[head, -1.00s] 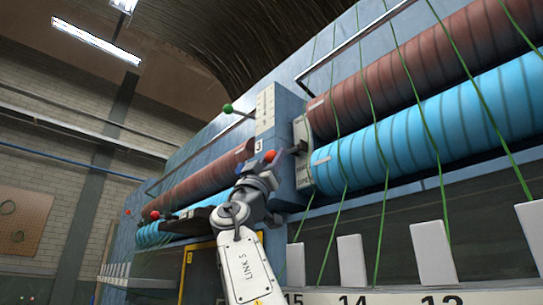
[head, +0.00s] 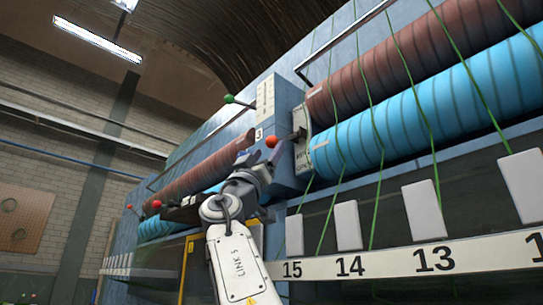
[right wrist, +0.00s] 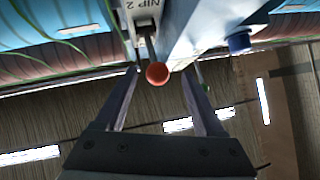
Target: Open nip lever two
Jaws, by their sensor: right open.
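Nip lever two shows a red ball knob (right wrist: 157,73) in the right wrist view, on a short dark stem below a plate marked "NIP 2" (right wrist: 145,22). In the head view a red knob (head: 271,141) sticks out to the left of the roller end plate (head: 302,155). My right gripper (right wrist: 160,71) is open, with one finger on each side of the knob in the picture. Gaps show on both sides, and I cannot tell how deep the knob sits between the fingers. In the head view my right gripper (head: 255,162) is just below left of the knob. My left gripper is not in view.
A green knob (head: 229,99) stands out above left. Another red knob (head: 156,204) is farther left. Brown (head: 430,45) and blue (head: 425,110) rollers carry green strands at right. White plates (head: 425,210) stand above the numbered strip (head: 390,262). A blue knob (right wrist: 238,41) is at right.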

